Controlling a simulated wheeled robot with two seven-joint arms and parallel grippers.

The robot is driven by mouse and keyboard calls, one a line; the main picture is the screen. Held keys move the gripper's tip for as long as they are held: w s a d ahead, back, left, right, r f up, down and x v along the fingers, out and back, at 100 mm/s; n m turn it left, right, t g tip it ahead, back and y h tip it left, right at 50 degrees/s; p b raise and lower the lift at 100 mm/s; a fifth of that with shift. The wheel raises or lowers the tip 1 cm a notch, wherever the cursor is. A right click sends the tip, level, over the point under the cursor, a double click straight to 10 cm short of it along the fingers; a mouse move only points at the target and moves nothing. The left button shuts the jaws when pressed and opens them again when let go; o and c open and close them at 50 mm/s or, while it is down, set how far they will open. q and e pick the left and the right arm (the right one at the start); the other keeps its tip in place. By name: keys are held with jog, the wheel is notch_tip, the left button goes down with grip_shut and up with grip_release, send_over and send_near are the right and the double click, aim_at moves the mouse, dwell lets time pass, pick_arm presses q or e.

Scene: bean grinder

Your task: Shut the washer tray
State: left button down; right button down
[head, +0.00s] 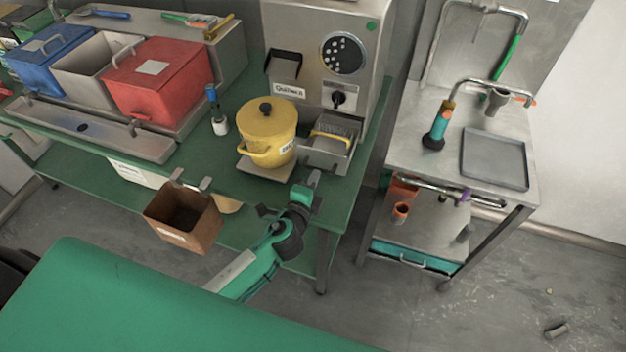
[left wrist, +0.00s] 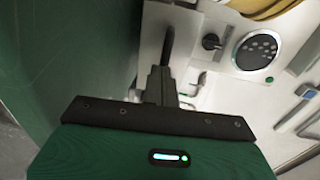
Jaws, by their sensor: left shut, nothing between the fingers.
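A grey metal tray with a yellow handle (head: 331,143) sticks out from the lower front of the steel machine (head: 300,35); I take it for the washer tray, but no label on it can be read. My left gripper (head: 314,180) is shut and empty, just in front of and below this tray, apart from it as far as I can see. In the left wrist view the shut fingers (left wrist: 166,50) point toward the machine's pale front, with its knob (left wrist: 211,42) and perforated disc (left wrist: 261,51). The tray is not clearly visible there. My right gripper is not in view.
A brown bin (head: 183,218) hangs on the bench's front edge. Red and blue boxes stand farther left. A steel cart (head: 440,170) stands to the right, with open floor in front.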

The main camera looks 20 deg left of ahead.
pick_arm(q)
jog(key=w, duration=0.6)
jog(key=w+b, duration=0.1)
jog(key=w, duration=0.4)
jog(key=shift+w+d, duration=0.2)
jog(key=shift+w, duration=0.15)
jog(key=shift+s, duration=0.1)
